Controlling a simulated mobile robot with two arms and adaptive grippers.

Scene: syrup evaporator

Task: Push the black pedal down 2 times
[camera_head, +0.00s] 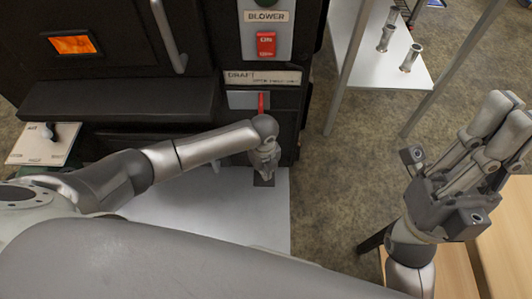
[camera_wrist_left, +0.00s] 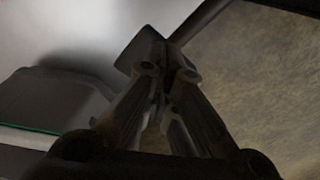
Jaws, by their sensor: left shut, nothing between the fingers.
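The black pedal (camera_head: 264,181) is a small dark plate low at the front of the black machine, beside a pale floor panel. My left gripper (camera_head: 264,168) points down over it and hides most of it. In the left wrist view, the closed fingertips (camera_wrist_left: 167,62) overlap a dark flat shape (camera_wrist_left: 128,60) that looks like the pedal. The fingers hold nothing. Whether they touch the pedal, and whether it is pressed, I cannot tell. My right gripper (camera_head: 503,118) is raised at the right, well away from the pedal. Its finger gap is not clear from this angle.
The black machine (camera_head: 120,101) has a red BLOWER switch (camera_head: 266,45) and a red DRAFT lever (camera_head: 261,103) above the pedal. A white shelf (camera_head: 378,72) with metal cylinders stands at the upper right. A wooden surface (camera_head: 508,245) is at the lower right. Bare floor (camera_head: 335,170) lies between.

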